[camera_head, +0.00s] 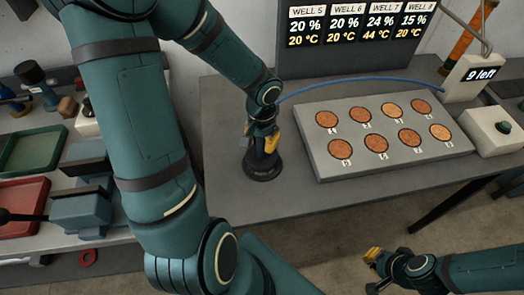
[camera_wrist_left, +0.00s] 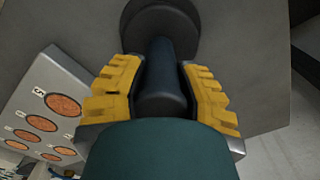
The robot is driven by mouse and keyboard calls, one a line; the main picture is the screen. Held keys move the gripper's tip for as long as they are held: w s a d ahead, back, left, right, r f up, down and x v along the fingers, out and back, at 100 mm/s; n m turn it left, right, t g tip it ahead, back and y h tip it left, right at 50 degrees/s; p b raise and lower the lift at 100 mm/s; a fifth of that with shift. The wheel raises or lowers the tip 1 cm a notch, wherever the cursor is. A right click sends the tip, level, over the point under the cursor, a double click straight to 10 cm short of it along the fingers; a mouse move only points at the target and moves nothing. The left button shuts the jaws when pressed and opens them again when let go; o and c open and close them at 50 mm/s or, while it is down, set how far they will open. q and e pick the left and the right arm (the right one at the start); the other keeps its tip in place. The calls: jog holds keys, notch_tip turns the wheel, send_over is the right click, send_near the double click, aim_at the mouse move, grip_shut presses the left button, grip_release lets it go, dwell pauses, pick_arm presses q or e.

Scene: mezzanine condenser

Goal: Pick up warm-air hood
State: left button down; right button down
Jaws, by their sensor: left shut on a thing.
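The warm-air hood (camera_head: 262,170) is a dark piece with a wide round foot and a narrow upright stem, standing on the grey table left of the well plate. My left gripper (camera_head: 266,142) comes down on it from above, its yellow fingers shut on the stem. In the left wrist view the dark stem (camera_wrist_left: 163,75) sits between the two yellow fingers, with the round dark foot (camera_wrist_left: 183,15) beyond. I cannot tell whether the foot is lifted off the table. My right gripper (camera_head: 374,271) is open and empty at the lower right, away from the table.
The grey well plate (camera_head: 330,168) with several copper discs lies right of the hood. A blue hose (camera_head: 350,81) arcs behind it. A display panel (camera_head: 350,25) stands behind, and a "9 left" counter (camera_head: 470,78) and button box (camera_head: 492,135) at right. Red (camera_head: 22,197) and green trays lie left.

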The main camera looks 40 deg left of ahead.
pick_arm(q)
jog(key=shift+r, duration=0.1)
notch_tip(320, 180, up, 10)
jog(key=p, duration=0.2)
jog(key=shift+p, duration=0.35)
jog(key=shift+w, duration=0.1)
